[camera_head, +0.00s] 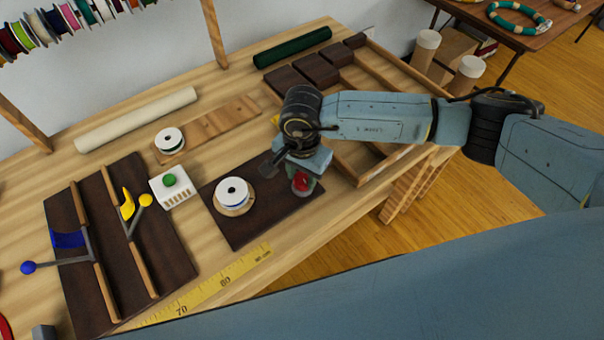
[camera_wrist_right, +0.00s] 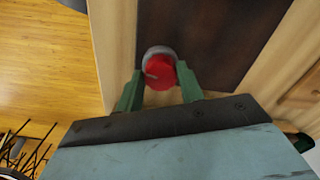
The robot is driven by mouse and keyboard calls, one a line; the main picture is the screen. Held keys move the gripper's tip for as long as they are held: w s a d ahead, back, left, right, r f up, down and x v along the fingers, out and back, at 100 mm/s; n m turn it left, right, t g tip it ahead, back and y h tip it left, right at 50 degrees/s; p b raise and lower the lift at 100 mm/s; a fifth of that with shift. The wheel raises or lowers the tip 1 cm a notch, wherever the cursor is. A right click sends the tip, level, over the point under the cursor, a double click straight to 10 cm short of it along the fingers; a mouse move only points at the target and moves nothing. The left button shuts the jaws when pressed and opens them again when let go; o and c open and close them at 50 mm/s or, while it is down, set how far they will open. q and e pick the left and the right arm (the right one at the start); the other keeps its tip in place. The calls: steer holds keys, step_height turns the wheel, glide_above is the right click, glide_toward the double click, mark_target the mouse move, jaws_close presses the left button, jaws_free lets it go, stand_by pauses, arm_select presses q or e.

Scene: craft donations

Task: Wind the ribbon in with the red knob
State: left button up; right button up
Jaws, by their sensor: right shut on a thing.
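The red knob (camera_head: 301,182) stands at the right end of a dark board on the table. My right gripper (camera_head: 303,178) is over it, with its green fingers on either side of the knob. In the right wrist view the red knob (camera_wrist_right: 160,72) sits between the two fingertips (camera_wrist_right: 160,88), and the gripper is shut on it. A white spool (camera_head: 233,191) on a round wooden base lies on the same dark board, left of the knob. Any ribbon running to it is too small to make out. My left gripper is not in view.
A white box with a green button (camera_head: 169,181) and a dark board with blue and yellow levers (camera_head: 128,205) stand left. A yellow measuring tape (camera_head: 205,288) runs along the front edge. A second spool (camera_head: 169,140) and a pale roll (camera_head: 137,118) lie behind.

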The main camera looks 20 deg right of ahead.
steer(key=m+b, duration=0.2)
steer(key=m, duration=0.4)
steer(key=shift+w, duration=0.1)
steer(key=m, duration=0.6)
steer(key=shift+w+b, duration=0.1)
steer(key=shift+b, duration=0.3)
steer(key=m, duration=1)
steer(key=shift+w+d, duration=0.1)
steer(key=shift+m, duration=0.4)
steer(key=o, duration=1)
